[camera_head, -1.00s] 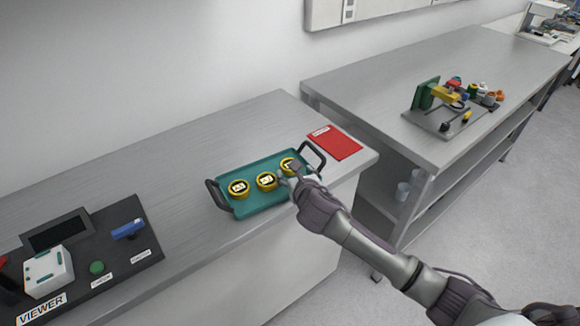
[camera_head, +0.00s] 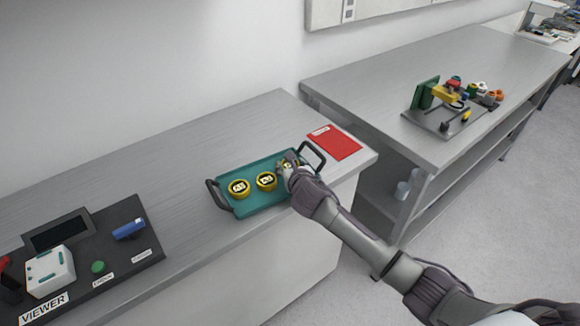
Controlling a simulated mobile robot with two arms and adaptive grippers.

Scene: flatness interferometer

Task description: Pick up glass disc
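A teal tray (camera_head: 254,205) with two black handles lies on the grey bench. Two yellow-rimmed discs with dark labelled faces show clearly on it, a left disc (camera_head: 239,188) and a middle disc (camera_head: 266,181). A third disc at the tray's right end is mostly hidden by my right gripper (camera_head: 287,167), with only a bit of yellow showing. The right gripper points down right at that disc. Its fingers are too small and covered to tell whether they are open or shut. My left gripper is not in view.
A red sheet (camera_head: 335,143) lies right of the tray. A dark viewer station (camera_head: 130,262) with a white box (camera_head: 50,272) is at the left. Another bench (camera_head: 400,75) at the right carries a tool board (camera_head: 425,122). The bench between viewer and tray is clear.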

